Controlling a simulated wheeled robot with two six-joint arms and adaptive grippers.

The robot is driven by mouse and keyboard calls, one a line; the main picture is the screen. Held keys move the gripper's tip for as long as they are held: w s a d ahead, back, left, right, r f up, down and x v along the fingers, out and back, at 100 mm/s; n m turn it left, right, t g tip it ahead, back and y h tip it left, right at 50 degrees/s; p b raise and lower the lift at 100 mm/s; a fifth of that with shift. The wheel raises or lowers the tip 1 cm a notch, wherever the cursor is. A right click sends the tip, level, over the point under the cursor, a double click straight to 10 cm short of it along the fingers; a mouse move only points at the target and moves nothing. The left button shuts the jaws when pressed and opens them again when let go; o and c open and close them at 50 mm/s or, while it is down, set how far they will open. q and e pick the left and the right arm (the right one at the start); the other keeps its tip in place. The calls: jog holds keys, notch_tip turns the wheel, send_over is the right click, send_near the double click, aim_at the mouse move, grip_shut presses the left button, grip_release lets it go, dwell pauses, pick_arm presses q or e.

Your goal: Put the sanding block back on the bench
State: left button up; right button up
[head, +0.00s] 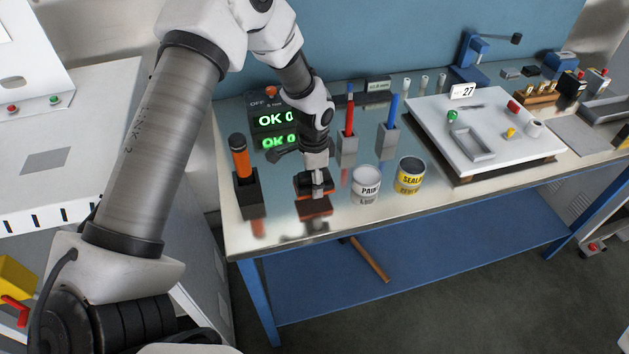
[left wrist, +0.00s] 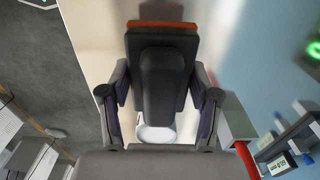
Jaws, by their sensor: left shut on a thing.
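The sanding block (head: 314,190), dark with an orange-red underside, is in my left gripper (head: 317,178) over the front left part of the bench (head: 283,225). In the left wrist view the block (left wrist: 162,46) shows a black body and handle and an orange edge at the top. The fingers of my left gripper (left wrist: 160,95) are closed on both sides of the handle. The glossy bench top mirrors the block just below it. I cannot tell whether the block touches the bench. My right gripper is not in view.
An orange-handled tool in a dark holder (head: 250,201) stands left of the block. The paint can (head: 366,185) and the yellow sealer can (head: 410,174) stand to its right. Behind are the green "OK" display (head: 270,121) and holders with a red tool (head: 348,145) and a blue tool (head: 388,138).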

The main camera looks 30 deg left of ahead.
pick_arm(q)
jog(key=shift+d+f+p, duration=0.1)
jog(key=shift+f+p, duration=0.2)
jog(key=shift+p, duration=0.05)
notch_tip(320, 180, down, 2)
jog(key=shift+s+f+p, duration=0.15)
jog(key=shift+p, duration=0.35)
jog(key=shift+f, duration=0.35)
jog(key=o, duration=1.2)
jog(key=shift+r, duration=0.1)
notch_tip(320, 180, up, 12)
jog(key=b, duration=0.3)
jog(key=shift+b, duration=0.4)
